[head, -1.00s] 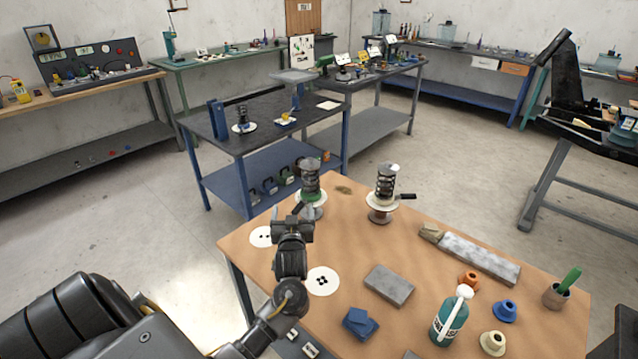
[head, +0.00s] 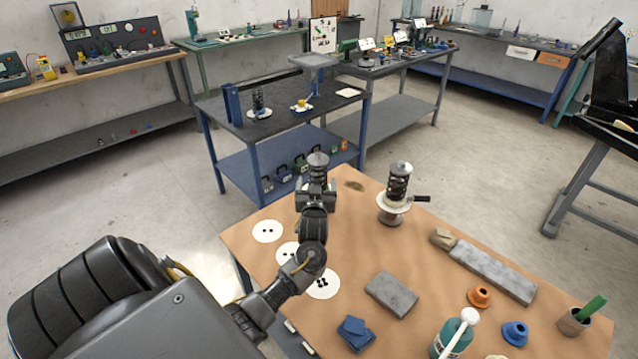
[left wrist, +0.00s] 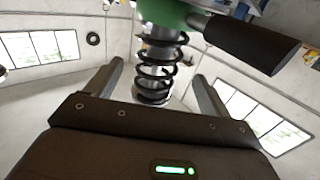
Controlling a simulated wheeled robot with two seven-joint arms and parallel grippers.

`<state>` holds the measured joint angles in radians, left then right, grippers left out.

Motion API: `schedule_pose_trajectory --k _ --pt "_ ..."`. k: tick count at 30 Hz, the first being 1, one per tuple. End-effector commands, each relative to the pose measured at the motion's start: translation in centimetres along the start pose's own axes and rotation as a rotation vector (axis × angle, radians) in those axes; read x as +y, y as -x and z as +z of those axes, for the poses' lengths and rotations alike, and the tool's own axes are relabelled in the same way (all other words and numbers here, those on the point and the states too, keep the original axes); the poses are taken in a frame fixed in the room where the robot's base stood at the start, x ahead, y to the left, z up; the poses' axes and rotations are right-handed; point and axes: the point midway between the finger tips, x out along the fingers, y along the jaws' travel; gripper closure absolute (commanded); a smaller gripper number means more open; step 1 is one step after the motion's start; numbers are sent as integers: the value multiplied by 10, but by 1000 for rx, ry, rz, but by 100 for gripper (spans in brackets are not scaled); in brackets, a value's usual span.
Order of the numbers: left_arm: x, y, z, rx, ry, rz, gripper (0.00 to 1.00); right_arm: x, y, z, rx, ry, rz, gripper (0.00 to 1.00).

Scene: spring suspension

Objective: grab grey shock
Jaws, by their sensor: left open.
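One shock (head: 318,164), with a grey top and dark coil, stands upright at the far left corner of the wooden table (head: 300,225). My left gripper (head: 317,190) is open right in front of it and hides its lower part. In the left wrist view the coil of this shock (left wrist: 157,70) stands between my two open fingers (left wrist: 158,85), with a green part and a black handle at the top of the picture. A second shock (head: 398,182), with a dark coil, stands on a white round stand with a black handle to the right. My right gripper is not in view.
White discs with dark holes (head: 267,231) lie left on the table. A blue-legged bench (head: 270,130) stands behind.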

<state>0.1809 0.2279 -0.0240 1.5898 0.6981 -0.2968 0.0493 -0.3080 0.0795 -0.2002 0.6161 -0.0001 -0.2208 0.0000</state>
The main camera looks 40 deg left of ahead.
Motion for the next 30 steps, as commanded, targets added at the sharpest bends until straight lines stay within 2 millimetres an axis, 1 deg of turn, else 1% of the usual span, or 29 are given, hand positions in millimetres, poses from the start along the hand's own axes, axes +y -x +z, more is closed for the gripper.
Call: schedule_pose_trajectory --k 3,7,13,18,21,27,30 --pt "0 -3 1 -1 0 0 18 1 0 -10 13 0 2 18" --pt "1 -8 -1 -1 0 0 18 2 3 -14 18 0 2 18" --pt "3 -33 2 -1 -2 -2 18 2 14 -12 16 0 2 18" --pt "4 -51 4 -1 -1 -1 18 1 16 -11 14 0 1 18" --pt "4 -54 5 -1 0 0 18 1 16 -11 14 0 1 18" --pt "4 -55 5 -1 1 0 18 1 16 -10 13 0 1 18" --pt "4 -55 5 -1 1 0 31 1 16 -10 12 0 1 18"
